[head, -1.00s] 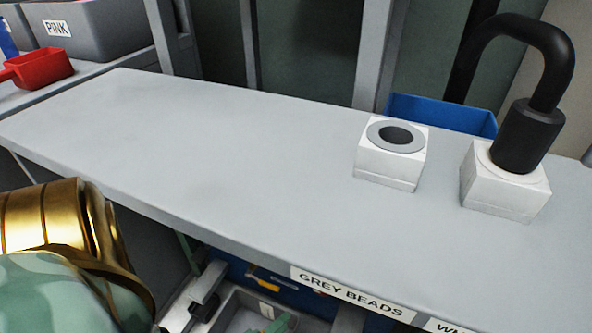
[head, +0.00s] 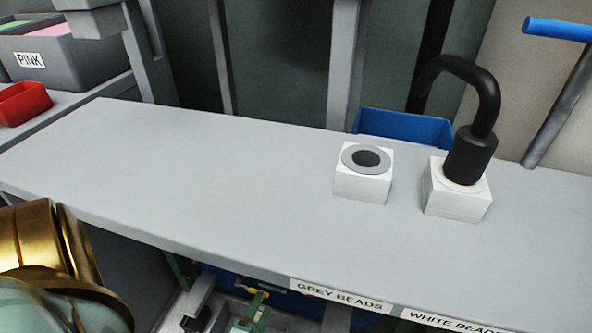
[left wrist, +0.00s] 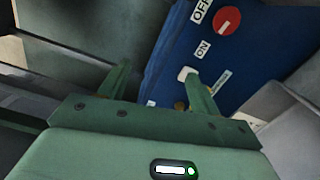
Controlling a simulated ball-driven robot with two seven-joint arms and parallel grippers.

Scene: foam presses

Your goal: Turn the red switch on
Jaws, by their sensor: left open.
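The red switch (left wrist: 227,22) is a round red disc with a white bar, on a blue panel (left wrist: 175,50) in the left wrist view. An OFF label (left wrist: 201,10) and an ON label (left wrist: 203,49) are beside it. I cannot tell which label the bar points to. My left gripper (left wrist: 155,70) is open and empty, its two green fingers apart in front of the panel, with the disc beyond the right finger. In the head view, my left gripper (head: 252,310) shows partly below the tabletop edge. My right gripper is not in view.
A grey tabletop (head: 200,160) overhangs the blue panel. On it stand a white block with a grey ring (head: 362,180) and a white block with a black hooked pipe (head: 455,200). A blue bin (head: 405,127) is behind them.

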